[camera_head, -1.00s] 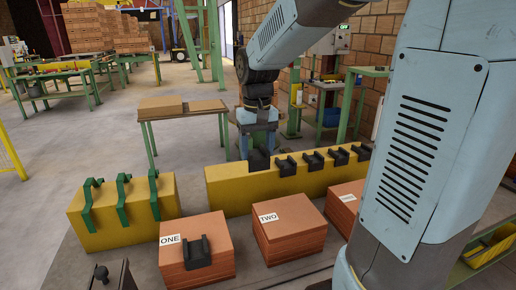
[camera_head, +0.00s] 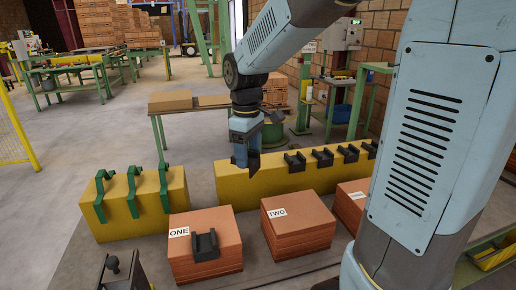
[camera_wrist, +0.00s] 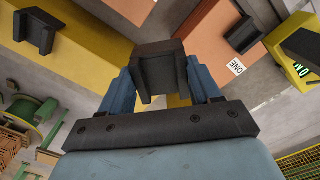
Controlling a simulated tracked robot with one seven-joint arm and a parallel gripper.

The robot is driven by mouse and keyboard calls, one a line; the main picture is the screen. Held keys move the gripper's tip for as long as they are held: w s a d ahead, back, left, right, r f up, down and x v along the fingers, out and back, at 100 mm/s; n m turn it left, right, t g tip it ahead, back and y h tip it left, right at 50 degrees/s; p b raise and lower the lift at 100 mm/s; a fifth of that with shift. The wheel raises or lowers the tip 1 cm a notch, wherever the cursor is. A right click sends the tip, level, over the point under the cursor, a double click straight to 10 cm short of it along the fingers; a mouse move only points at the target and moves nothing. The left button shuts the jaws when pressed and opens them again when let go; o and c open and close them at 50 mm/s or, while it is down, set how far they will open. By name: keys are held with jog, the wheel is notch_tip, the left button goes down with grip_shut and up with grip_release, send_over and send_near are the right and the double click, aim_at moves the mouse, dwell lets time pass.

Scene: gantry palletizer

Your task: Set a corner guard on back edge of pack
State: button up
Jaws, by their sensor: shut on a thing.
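My gripper (camera_head: 246,158) is shut on a black corner guard (camera_wrist: 158,68), held between both fingers in the wrist view. In the head view it hangs over the left part of the long yellow block (camera_head: 270,188); the exact gap is unclear. Pack ONE (camera_head: 205,262), an orange-brown stack, stands in front of it and has a black guard (camera_head: 204,244) at its front part. Its back edge shows no guard. Pack TWO (camera_head: 305,214) is bare on top. A third pack (camera_head: 350,194) is partly hidden by my arm.
Several black guards (camera_head: 322,156) sit in a row on the long yellow block. A shorter yellow block (camera_head: 112,226) at left carries green clamps (camera_head: 132,192). A table with cardboard (camera_head: 171,101) stands behind. Open floor (camera_head: 55,165) lies at left.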

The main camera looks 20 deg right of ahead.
aim_at(233, 161)
jog(key=n, duration=0.1)
jog(key=a+n, duration=0.1)
jog(key=a+f+n, duration=0.1)
jog(key=shift+w+f+n, duration=0.1)
jog(key=shift+w+n, duration=0.2)
jog(key=shift+n, duration=0.1)
jog(key=a+n, duration=0.1)
jog(key=n, duration=0.1)
jog(key=a+f+n, duration=0.1)
jog(key=shift+w+f+n, duration=0.1)
jog(key=shift+w+n, duration=0.1)
jog(key=shift+n, duration=0.2)
jog(key=a+f+n, duration=0.2)
jog(key=a+n, duration=0.1)
jog(key=n, duration=0.3)
jog(key=a+f+n, duration=0.2)
jog(key=a+n, duration=0.1)
jog(key=n, duration=0.3)
jog(key=a+f+n, duration=0.2)
jog(key=a+n, duration=0.2)
jog(key=n, duration=0.2)
jog(key=shift+n, duration=0.4)
jog(key=shift+f, duration=2.8)
jog(key=shift+f, duration=0.55)
